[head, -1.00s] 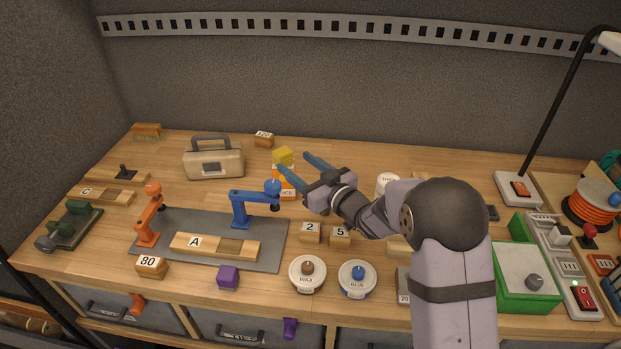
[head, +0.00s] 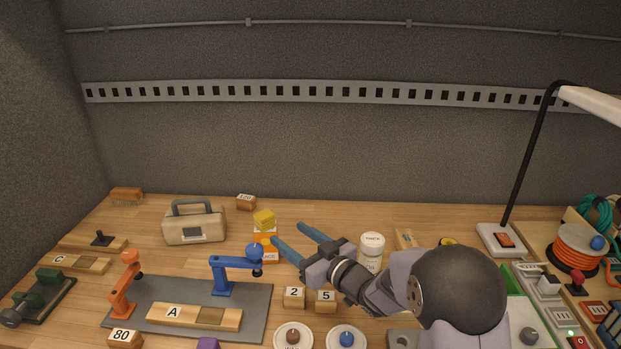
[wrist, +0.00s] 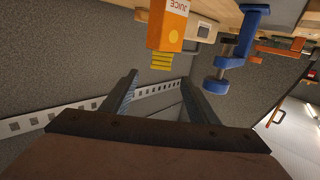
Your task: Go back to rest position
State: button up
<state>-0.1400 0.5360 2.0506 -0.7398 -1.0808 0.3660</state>
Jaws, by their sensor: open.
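My gripper (head: 287,233) is open and empty, held above the middle of the workbench. Its two blue fingers point toward the back left, near the orange juice carton (head: 264,243) with a yellow top (head: 264,218). In the wrist view the two fingers (wrist: 158,80) are spread apart with nothing between them. The juice carton (wrist: 169,28) shows there just beyond the fingers, apart from them. My arm hides part of the bench at the right of centre.
A blue clamp (head: 236,266) and an orange clamp (head: 126,286) stand on a grey mat (head: 255,318) at the left. Blocks 2 (head: 293,297) and 5 (head: 325,301) lie below my gripper. A lamp (head: 501,240) and an orange cord reel (head: 578,246) stand at the right.

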jog(key=s+d+f+m+h+p, duration=0.1)
jog(key=d+m+h+p, duration=0.2)
jog(key=d+m+h, duration=0.35)
jog(key=s+d+f+m+g+h+p, duration=0.1)
jog(key=s+d+m+g+h, duration=0.1)
jog(key=s+d, duration=0.2)
jog(key=s+d+f+m+g+h+p, duration=0.1)
jog(key=s+d+f+m+g+h, duration=0.1)
jog(key=s+d, duration=0.3)
jog(key=s+d+f+m+g+h+p, duration=0.1)
jog(key=s+d+g, duration=0.3)
jog(key=s, duration=0.7)
jog(key=shift+s+d+f+m+h, duration=0.1)
jog(key=shift+d+f+m+h, duration=0.4)
jog(key=shift+m, duration=0.35)
jog(key=s+d+f+n+g+b, duration=0.2)
jog(key=s+f+n+g+b, duration=0.2)
jog(key=s+f, duration=0.3)
jog(key=s+b, duration=0.1)
jog(key=s, duration=0.3)
jog(key=shift+s+d+f+b, duration=0.15)
jog(key=shift+s+f+b, duration=0.1)
jog(key=shift+f+b, duration=0.15)
